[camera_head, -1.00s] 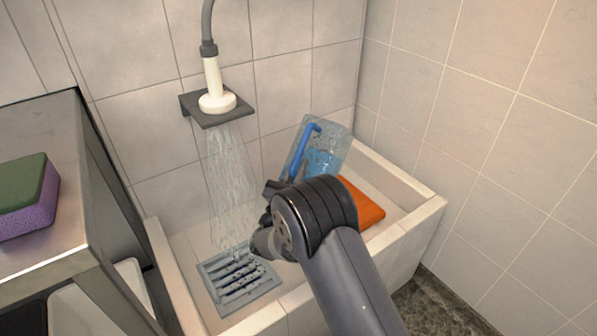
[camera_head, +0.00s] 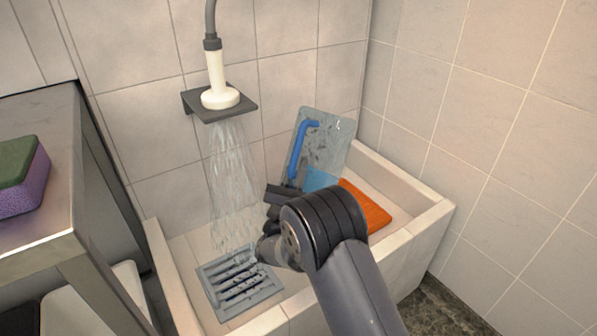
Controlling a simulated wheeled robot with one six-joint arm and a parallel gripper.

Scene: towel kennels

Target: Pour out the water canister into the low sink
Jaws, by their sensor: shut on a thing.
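The water canister (camera_head: 333,137) is a clear, bluish box with a blue handle (camera_head: 297,150), above the right half of the low sink. It is tilted, and some blue shows at its lower part. My gripper (camera_head: 283,192) is at the lower end of the handle and shut on the canister; my wrist hides much of the grip. The low sink (camera_head: 425,217) is a pale tiled basin with a grey drain grate (camera_head: 238,285) at its left front.
A shower head (camera_head: 219,95) on a dark wall bracket runs water into the sink's left side. An orange cloth or block (camera_head: 367,207) lies in the sink, right of my wrist. A metal table (camera_head: 45,130) with a green and purple sponge (camera_head: 22,180) stands at left.

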